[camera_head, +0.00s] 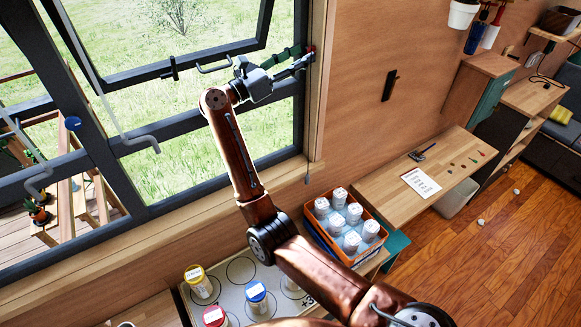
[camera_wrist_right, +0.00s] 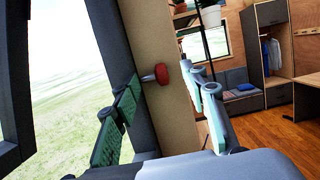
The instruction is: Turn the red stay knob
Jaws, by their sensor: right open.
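The red stay knob (camera_wrist_right: 162,73) sits on a short pale stem at the window frame's edge in the right wrist view. In the head view only a small red bit of the knob (camera_head: 311,49) shows, beside the fingertips. My right gripper (camera_head: 303,56) reaches across the window to the frame's right post. It is open, with one green-padded finger on each side of the knob in the right wrist view (camera_wrist_right: 163,80). The knob appears between and slightly beyond the fingertips; I cannot tell whether either finger touches it. My left gripper is not in view.
The dark window frame (camera_head: 178,130) and its tilted-open sash lie close to my right arm. A wooden wall (camera_head: 350,110) stands to the right. Below are an orange crate (camera_head: 322,228) of white-lidded jars, a board with coloured-lid jars, and a wooden desk (camera_head: 455,150).

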